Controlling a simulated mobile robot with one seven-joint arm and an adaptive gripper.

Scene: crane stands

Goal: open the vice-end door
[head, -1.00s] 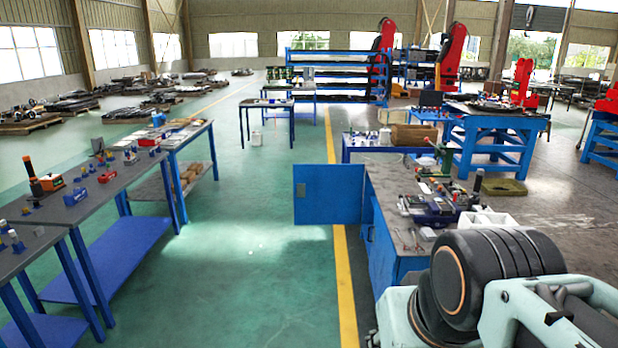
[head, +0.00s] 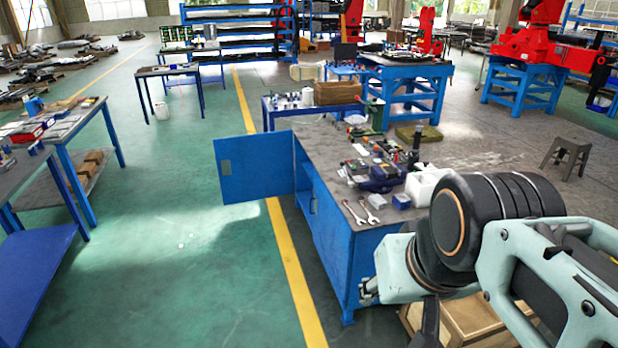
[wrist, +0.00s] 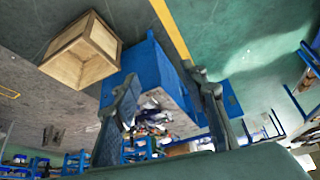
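The blue workbench cabinet (head: 350,245) stands left of my arm, with a grey top. A blue door (head: 255,168) at its far end is swung wide open to the left. A nearer door panel (head: 325,222) on the same side looks shut, with a small handle (head: 312,205). A green vice-like tool (head: 375,114) stands at the bench's far end. In the wrist view my gripper (wrist: 165,78) is open and empty, its fingers apart before the cabinet (wrist: 150,68). In the head view the gripper is partly hidden by my arm, near the cabinet's front corner.
Tools, two wrenches (head: 364,211) and a white box (head: 428,186) lie on the bench top. A wooden crate (head: 475,318) sits on the floor beside the cabinet. Another table (head: 62,150) stands at left. The green floor between is clear.

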